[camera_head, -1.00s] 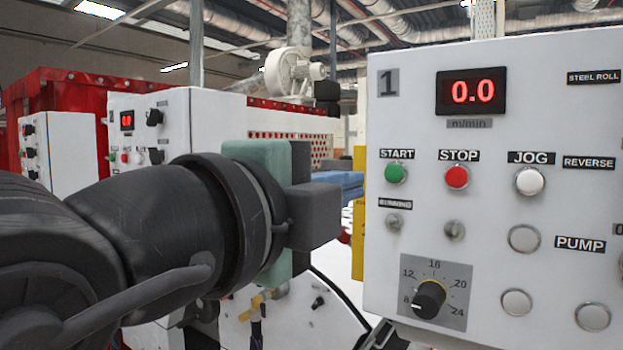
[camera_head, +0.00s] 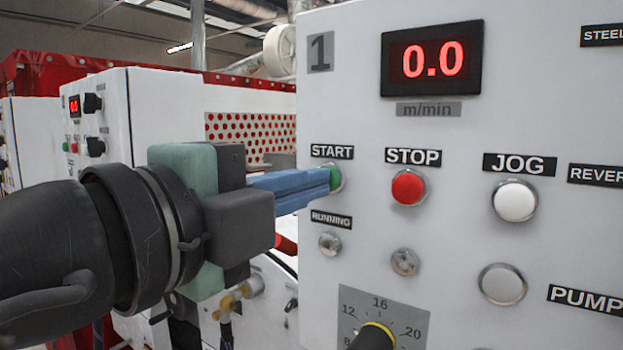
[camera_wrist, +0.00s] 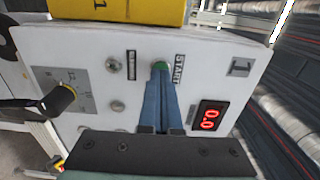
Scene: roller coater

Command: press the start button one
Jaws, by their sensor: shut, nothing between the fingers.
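The green start button (camera_head: 335,179) is under the START label on the white control panel marked 1 (camera_head: 450,150). My gripper (camera_head: 328,184) has its blue fingers closed together and empty. In the head view its fingertips are at the button and cover part of it. In the wrist view the fingertips (camera_wrist: 160,76) point at the green button (camera_wrist: 160,66), which shows just beyond them. I cannot tell whether they touch it or whether it is pressed in. The display (camera_head: 431,58) reads 0.0.
The red STOP button (camera_head: 408,187) and white JOG button (camera_head: 514,201) are to the right of the start button. The grey RUNNING lamp (camera_head: 330,243) is below it, and a black knob (camera_head: 372,338) is lower. Another white panel (camera_head: 165,125) stands at the left behind my arm.

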